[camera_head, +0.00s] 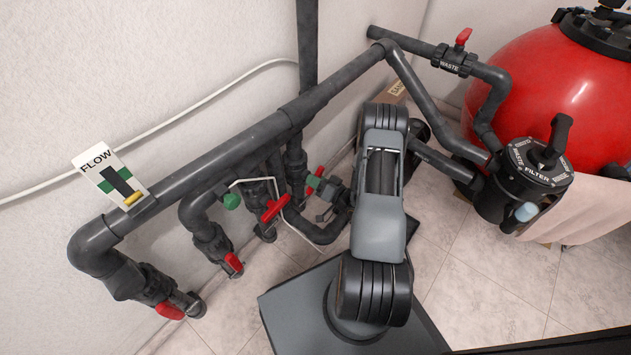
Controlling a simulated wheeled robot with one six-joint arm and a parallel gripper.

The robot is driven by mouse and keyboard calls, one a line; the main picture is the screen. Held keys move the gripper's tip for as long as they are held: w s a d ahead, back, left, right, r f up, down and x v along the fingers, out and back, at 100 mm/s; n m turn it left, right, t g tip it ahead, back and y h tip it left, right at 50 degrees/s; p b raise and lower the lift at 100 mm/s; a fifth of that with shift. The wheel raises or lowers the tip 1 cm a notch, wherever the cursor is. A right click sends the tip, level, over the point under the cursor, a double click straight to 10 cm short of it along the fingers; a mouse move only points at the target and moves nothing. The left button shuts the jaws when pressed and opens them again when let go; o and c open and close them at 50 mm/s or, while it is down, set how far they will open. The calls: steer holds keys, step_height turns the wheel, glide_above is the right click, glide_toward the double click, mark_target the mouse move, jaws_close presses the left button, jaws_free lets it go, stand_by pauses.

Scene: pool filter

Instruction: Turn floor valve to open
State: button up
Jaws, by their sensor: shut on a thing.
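Several dark grey pipes with valves drop to the floor along the left wall. A red-handled valve (275,208) stands in the middle of the row. Another red-handled valve (233,262) is to its lower left, and one more (169,310) is at the front left. My arm hides much of the wrist, and the exact grip is too small to see clearly.
A FLOW tag (110,180) is on the long upper pipe (220,150). At right are a red filter tank (530,85), a black multiport valve (525,180) and a pink towel (585,212). A WASTE valve (456,58) is at the back. Tiled floor (475,270) is clear at lower right.

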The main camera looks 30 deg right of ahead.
steer(key=n+b, duration=0.1)
steer(key=n, duration=0.3)
steer(key=shift+f+n, duration=0.1)
steer(key=shift+n, duration=0.2)
steer(key=shift+n+b, duration=0.7)
steer(key=shift+n, duration=1.5)
steer(key=o, duration=0.9)
steer(key=p+v, duration=0.3)
steer(key=v, duration=1.1)
